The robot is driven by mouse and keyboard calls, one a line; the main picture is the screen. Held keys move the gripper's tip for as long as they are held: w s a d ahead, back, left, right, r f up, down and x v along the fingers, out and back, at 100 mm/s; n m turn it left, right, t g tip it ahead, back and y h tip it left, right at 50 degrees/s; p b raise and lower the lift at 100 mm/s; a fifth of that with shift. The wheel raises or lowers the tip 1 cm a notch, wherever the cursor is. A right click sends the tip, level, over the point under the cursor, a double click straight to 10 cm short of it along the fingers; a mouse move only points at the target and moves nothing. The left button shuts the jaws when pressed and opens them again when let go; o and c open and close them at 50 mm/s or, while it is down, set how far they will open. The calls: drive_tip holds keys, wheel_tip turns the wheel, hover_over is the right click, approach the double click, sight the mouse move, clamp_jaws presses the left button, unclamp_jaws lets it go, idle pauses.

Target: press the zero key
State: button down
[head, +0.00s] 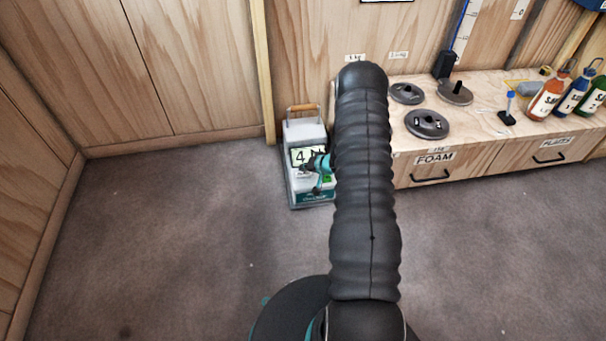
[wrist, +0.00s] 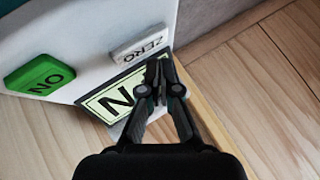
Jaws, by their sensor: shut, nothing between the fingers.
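The white zero key (wrist: 140,43), lettered ZERO, sits on the pale housing of the scale (wrist: 110,30) in the wrist view. The scale's dark-framed display (wrist: 105,101) is beside it, with a large dark character. My gripper (wrist: 158,72) is shut and empty. Its fingertips appear just below the zero key in the picture, over the end of the display; I cannot tell whether they touch anything. In the head view the scale (head: 308,133) stands by the wall, and my gripper (head: 313,164) is in front of it, covering part of the display (head: 298,156).
A green ON key (wrist: 40,77) is on the same panel, left of the zero key. In the head view a wooden bench (head: 470,125) with drawers, weight discs (head: 428,124) and bottles (head: 548,98) stands to the right. The carpet (head: 170,220) on the left is clear.

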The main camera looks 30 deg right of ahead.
sight(305, 174)
drive_tip(key=shift+f, duration=0.1)
drive_tip(key=shift+f, duration=0.35)
drive_tip(key=shift+f+b, duration=0.35)
idle(1.1)
drive_tip(key=shift+r, duration=0.15)
drive_tip(key=shift+r+p, duration=0.65)
drive_tip(key=shift+p, duration=0.05)
drive_tip(key=shift+r+p, duration=2.1)
drive_tip(key=shift+r, duration=0.45)
